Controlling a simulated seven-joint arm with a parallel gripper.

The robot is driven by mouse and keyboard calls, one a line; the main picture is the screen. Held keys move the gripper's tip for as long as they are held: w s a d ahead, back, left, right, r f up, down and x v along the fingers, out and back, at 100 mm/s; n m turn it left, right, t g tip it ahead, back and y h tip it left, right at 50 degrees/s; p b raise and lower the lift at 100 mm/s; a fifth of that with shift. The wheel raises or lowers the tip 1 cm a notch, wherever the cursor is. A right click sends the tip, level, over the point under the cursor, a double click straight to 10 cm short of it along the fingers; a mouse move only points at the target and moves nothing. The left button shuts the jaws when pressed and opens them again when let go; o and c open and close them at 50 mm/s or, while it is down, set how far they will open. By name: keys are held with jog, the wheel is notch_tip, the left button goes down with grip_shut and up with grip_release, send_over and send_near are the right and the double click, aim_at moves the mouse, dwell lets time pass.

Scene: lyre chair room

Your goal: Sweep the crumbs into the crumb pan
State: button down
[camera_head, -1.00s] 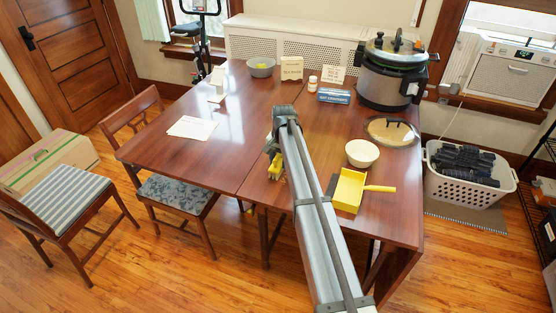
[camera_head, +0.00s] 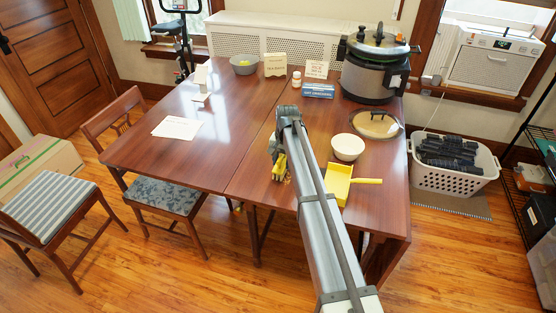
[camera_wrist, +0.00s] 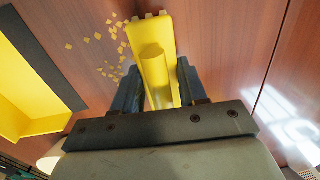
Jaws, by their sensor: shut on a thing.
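My gripper (camera_wrist: 158,88) is shut on the upright handle of a yellow sweeping tool (camera_wrist: 156,55), with one dark finger on each side. In the head view the tool (camera_head: 279,168) is at the table's near side, partly behind my arm. Small yellow crumbs (camera_wrist: 97,36) lie scattered on the wood, left of the tool in the wrist view, between it and the crumb pan. The yellow crumb pan (camera_head: 337,184) sits to the right of my arm, its handle pointing right. Its dark-edged lip (camera_wrist: 42,55) faces the crumbs.
A cream bowl (camera_head: 348,147) stands just behind the pan. A glass lid (camera_head: 376,124), a large cooker (camera_head: 374,70), a blue box (camera_head: 318,91) and small signs stand farther back. Paper (camera_head: 177,128) lies on the left of the wooden table (camera_head: 215,150). The table middle is clear.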

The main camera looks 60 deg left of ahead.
jog(key=shift+w+d, duration=2.1)
jog(key=shift+d, duration=0.2)
jog(key=shift+w+d, duration=2.1)
jog(key=shift+d, duration=0.2)
jog(key=shift+r, duration=0.1)
jog(key=r, duration=0.1)
jog(key=s+a+r, duration=0.1)
jog(key=r, duration=0.3)
jog(key=shift+s+a, duration=0.2)
jog(key=shift+a, duration=0.1)
